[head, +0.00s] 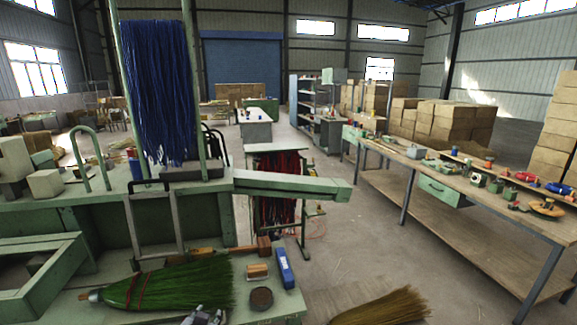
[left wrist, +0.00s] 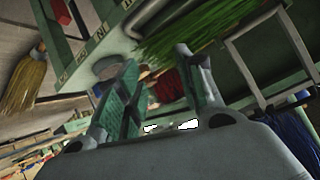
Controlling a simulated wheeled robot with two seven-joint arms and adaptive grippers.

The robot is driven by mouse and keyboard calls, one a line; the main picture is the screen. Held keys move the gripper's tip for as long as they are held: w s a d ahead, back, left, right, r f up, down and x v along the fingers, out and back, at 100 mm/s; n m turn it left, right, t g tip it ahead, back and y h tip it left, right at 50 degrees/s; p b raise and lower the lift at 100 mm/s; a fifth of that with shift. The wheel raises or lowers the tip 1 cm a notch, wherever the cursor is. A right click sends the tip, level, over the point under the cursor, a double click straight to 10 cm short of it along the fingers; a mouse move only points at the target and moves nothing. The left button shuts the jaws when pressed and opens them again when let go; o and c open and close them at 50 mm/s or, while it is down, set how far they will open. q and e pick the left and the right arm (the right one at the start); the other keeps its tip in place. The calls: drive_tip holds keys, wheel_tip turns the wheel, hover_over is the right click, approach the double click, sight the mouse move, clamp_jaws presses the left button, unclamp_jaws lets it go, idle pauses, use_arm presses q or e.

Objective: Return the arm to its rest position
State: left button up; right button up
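My left gripper (head: 205,316) shows only as a small grey part at the bottom edge of the head view, just in front of the green broom head (head: 165,288). In the left wrist view my left gripper (left wrist: 157,60) has its two green-padded fingers apart, with nothing held between them. The green bristles (left wrist: 190,32) show beyond the fingertips there. The broom head lies on the green bench (head: 75,308), with red binding around its bristles. My right gripper is in neither view.
On the bench lie a blue box (head: 284,268), a dark round tin (head: 261,298) and a small wooden block (head: 257,271). A straw broom (head: 385,308) is at the bottom right. Blue fibre (head: 157,90) hangs on a frame. Open floor separates the bench from a worktable (head: 440,185).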

use_arm(q)
drive_tip(key=s+f+g+h, duration=0.1)
drive_tip(key=s+f+g, duration=0.25)
drive_tip(key=s, duration=0.65)
drive_tip(key=s+f+g+h, duration=0.1)
drive_tip(key=s+f+g, duration=0.25)
drive_tip(key=s, duration=0.65)
drive_tip(key=s+f+g+b, duration=0.2)
drive_tip(key=s+f, duration=0.1)
drive_tip(key=f, duration=3.2)
drive_tip(key=s+a+f+b, duration=0.1)
drive_tip(key=s+f, duration=0.9)
drive_tip(key=s, duration=0.1)
drive_tip(key=s+a+f+b, duration=0.1)
drive_tip(key=s+a+f, duration=0.1)
drive_tip(key=s+f, duration=0.9)
drive_tip(key=shift+a+f+g, duration=0.2)
drive_tip(key=shift+a+g, duration=0.1)
drive_tip(key=shift+g, duration=0.1)
